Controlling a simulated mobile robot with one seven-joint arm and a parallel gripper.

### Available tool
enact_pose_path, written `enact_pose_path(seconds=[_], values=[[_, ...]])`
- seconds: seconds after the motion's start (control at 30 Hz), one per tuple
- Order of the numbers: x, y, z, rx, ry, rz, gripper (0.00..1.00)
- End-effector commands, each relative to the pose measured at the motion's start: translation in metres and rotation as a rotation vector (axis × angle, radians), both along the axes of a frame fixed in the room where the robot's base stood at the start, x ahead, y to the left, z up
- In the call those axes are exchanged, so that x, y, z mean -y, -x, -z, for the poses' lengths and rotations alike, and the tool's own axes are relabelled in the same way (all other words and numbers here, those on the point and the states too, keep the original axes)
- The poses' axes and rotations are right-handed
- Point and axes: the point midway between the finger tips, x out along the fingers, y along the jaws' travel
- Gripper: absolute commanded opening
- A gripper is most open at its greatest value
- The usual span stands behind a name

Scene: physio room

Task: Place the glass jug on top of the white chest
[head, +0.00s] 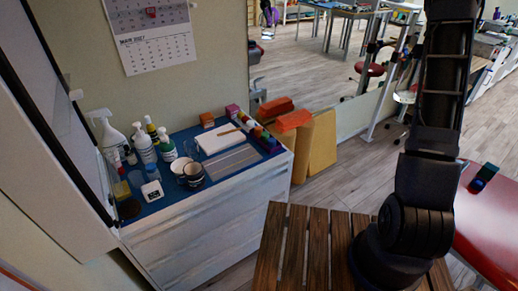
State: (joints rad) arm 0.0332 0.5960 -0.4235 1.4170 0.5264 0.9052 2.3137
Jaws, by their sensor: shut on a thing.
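The white chest (205,240) stands against the wall on the left, with drawer fronts and a blue top (168,211). Its top is crowded with bottles, cups and boxes. My arm rises at the right of the view and leaves it at the top edge, so my gripper is out of sight. I cannot clearly make out the glass jug. A small pale, glassy shape (405,97) shows just left of my arm, and I cannot tell what it is.
Spray bottles (113,139), two cups (193,175), a white book (218,138) and coloured blocks (258,131) fill much of the chest top. A narrow blue strip is bare along its front. A slatted wooden table (292,250) and red seat (490,225) stand nearby.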

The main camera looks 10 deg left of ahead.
Motion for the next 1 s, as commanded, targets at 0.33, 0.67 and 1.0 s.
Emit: enact_pose_path(seconds=[0.33, 0.67, 1.0], values=[[-0.126, -0.04, -0.006, 0.001, 0.0, -0.193, 0.19], [-0.246, -0.059, -0.01, -0.001, 0.0, -0.37, 0.19], [-0.372, -0.06, -0.013, -0.002, -0.002, -0.553, 0.19]])
